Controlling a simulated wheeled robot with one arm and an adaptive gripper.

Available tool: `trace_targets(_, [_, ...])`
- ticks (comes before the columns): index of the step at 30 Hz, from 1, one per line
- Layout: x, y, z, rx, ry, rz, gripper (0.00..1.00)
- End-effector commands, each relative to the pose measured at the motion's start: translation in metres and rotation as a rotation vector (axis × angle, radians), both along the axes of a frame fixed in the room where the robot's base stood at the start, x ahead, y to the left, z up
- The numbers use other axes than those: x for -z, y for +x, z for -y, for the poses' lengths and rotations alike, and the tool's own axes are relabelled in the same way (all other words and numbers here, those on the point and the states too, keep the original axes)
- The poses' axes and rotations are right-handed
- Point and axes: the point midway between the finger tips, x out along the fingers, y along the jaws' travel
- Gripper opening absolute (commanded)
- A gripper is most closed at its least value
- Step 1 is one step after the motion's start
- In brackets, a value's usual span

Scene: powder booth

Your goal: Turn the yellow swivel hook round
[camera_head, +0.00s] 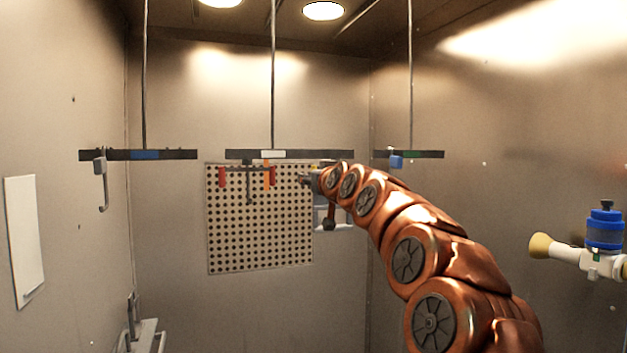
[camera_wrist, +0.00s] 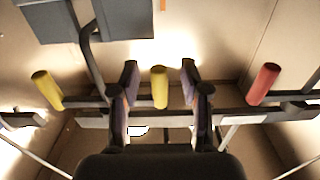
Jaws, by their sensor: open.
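The yellow swivel hook is a dark crossbar with a yellow tip at each end. In the wrist view, one yellow tip (camera_wrist: 159,88) stands between the two open fingers of my gripper (camera_wrist: 159,92), with a gap on both sides. The other yellow tip (camera_wrist: 46,88) is out to the left. A dark bent stem (camera_wrist: 88,55) runs from the crossbar to a grey block (camera_wrist: 85,20). In the head view, my gripper (camera_head: 312,180) is below the middle bar's right end, and my arm hides most of the yellow hook.
A hook with red-orange tips (camera_head: 222,177) hangs left on the middle bar (camera_head: 290,154); a red tip (camera_wrist: 263,84) shows at right in the wrist view. Other bars hang at left (camera_head: 180,154) and right (camera_head: 430,154). A perforated panel (camera_head: 260,235) is behind.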

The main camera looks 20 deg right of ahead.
Motion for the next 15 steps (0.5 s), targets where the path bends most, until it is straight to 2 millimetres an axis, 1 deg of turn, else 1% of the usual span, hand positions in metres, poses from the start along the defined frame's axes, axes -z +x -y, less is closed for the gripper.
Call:
trace_targets(8, [0.000, -0.002, 0.000, 0.000, 0.000, 0.001, 0.46])
trace_targets(11, [0.000, -0.008, 0.000, 0.000, 0.001, 0.002, 0.46])
trace_targets(15, [0.000, -0.021, -0.001, 0.001, 0.001, 0.004, 0.46])
